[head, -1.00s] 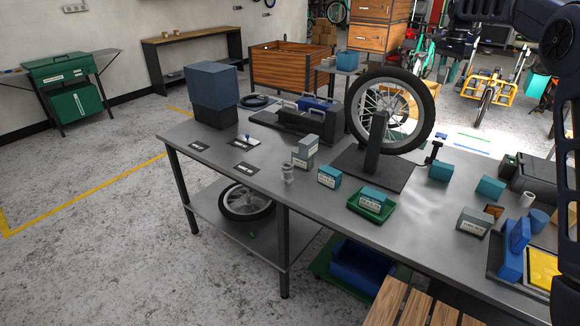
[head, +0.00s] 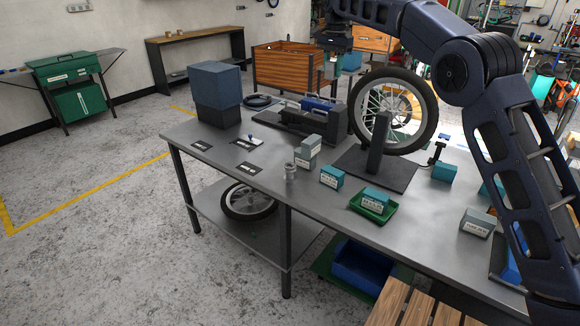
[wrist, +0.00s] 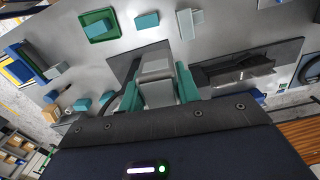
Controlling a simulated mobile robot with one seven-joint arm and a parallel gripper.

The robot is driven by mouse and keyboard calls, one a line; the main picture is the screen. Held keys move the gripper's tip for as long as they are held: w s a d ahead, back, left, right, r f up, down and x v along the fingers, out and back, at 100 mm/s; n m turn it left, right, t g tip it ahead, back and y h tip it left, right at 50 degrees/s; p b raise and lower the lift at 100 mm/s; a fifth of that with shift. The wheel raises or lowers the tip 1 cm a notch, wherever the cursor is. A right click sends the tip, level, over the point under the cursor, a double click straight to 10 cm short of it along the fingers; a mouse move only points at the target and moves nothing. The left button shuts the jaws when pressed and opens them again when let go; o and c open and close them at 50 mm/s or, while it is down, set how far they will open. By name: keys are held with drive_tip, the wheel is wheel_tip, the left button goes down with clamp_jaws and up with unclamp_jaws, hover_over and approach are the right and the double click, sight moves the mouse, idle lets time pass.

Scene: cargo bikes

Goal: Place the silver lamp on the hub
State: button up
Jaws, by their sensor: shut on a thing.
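My gripper (head: 333,58) is up behind the far side of the workbench, left of the mounted wheel (head: 434,104). In the wrist view my gripper (wrist: 158,88) has its teal fingers shut on a blocky silver-grey thing (wrist: 156,67), which I take for the silver lamp. The held thing also shows small and partly hidden below my gripper in the head view (head: 331,70). The wheel stands upright on a dark stand (head: 377,150). Its hub, at the middle of the spokes, is partly hidden by the post. The held thing is apart from the wheel.
My arm covers the bench's right end.

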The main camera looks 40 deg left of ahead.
hover_over(290, 165)
wheel_tip(290, 165, down, 13)
drive_tip(key=shift+n, duration=0.4)
wheel_tip(290, 165, down, 20)
drive_tip(key=shift+f, duration=0.1)
drive_tip(key=o, duration=1)
wheel_tip(290, 165, up, 12)
drive_tip(key=shift+r, duration=0.1)
drive_tip(key=shift+d, duration=0.1)
